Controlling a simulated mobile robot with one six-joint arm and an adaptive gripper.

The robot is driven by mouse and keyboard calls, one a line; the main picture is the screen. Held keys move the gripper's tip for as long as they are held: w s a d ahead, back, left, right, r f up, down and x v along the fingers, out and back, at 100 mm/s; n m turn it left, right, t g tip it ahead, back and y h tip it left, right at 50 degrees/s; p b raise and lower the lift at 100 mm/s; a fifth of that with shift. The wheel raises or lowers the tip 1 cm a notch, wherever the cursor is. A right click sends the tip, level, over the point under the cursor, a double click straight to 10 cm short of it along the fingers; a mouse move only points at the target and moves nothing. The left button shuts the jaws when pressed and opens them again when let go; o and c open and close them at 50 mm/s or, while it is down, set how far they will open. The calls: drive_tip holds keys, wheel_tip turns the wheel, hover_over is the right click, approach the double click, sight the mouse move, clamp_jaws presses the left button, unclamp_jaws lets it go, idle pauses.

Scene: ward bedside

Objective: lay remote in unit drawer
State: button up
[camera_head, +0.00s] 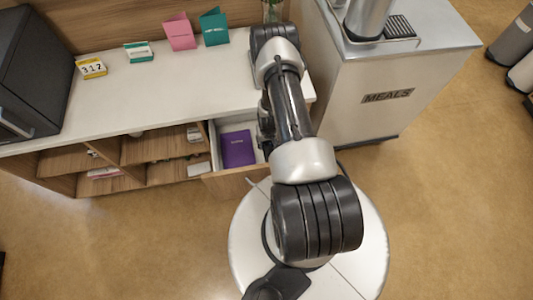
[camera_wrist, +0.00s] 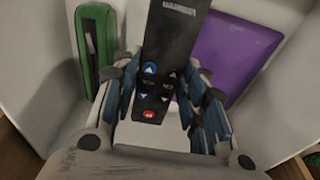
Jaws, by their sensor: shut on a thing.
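The black remote (camera_wrist: 168,55), with blue, black and red buttons, stands between the fingers of my gripper (camera_wrist: 165,100) in the wrist view. My gripper is shut on it. Behind it is the pale inside of the open unit drawer (camera_wrist: 275,110), with a purple book (camera_wrist: 232,52) on the right and a green case (camera_wrist: 97,45) on the left. In the head view the drawer (camera_head: 232,183) is pulled out below the counter, and the purple book (camera_head: 238,149) lies in it. My arm hides the gripper and the remote there. I cannot tell whether the remote touches the drawer floor.
A dark box (camera_head: 30,70) stands at left. The MEALS cart (camera_head: 385,80) stands close on the right.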

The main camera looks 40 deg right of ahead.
wheel_tip(320, 180, down, 11)
drive_tip(key=b, duration=0.3)
drive_tip(key=shift+f+b, duration=0.1)
drive_tip(key=shift+b, duration=0.3)
drive_tip(key=o, duration=1.1)
drive_tip(key=r+p, duration=0.1)
drive_tip(key=r, duration=0.3)
drive_tip(key=s+r+p, duration=0.1)
drive_tip(key=r+p, duration=0.1)
drive_tip(key=r, duration=0.2)
drive_tip(key=a+r+p, duration=0.1)
drive_tip(key=r+p, duration=0.1)
drive_tip(key=r, duration=0.2)
drive_tip(key=shift+s+r, duration=0.1)
drive_tip(key=shift+s, duration=0.2)
